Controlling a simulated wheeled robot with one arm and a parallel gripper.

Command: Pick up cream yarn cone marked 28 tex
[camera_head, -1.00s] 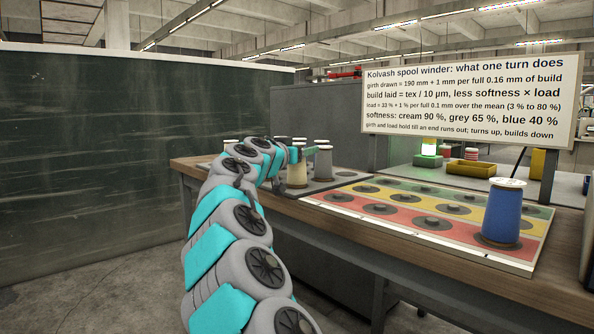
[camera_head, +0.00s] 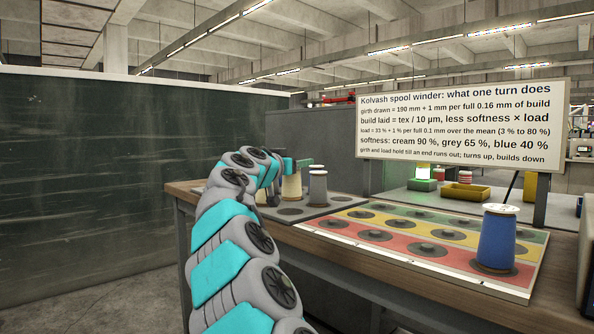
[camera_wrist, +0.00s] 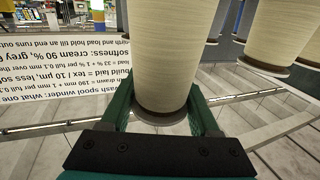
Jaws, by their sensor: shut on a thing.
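My gripper (camera_wrist: 163,100) is shut around a cream yarn cone (camera_wrist: 160,50), one green finger on each side. In the head view the same cone (camera_head: 291,187) hangs upright, a little above the dark tray (camera_head: 318,207) at the back of the table. Its marking cannot be read in either view. The gripper's far side and part of the tray are hidden by my arm.
More cream cones (camera_wrist: 267,35) stand close by at the right in the wrist view. A board with red, yellow and green rows (camera_head: 400,238) carries one blue cone (camera_head: 497,240) at its right end. A text sign (camera_head: 458,125) stands behind.

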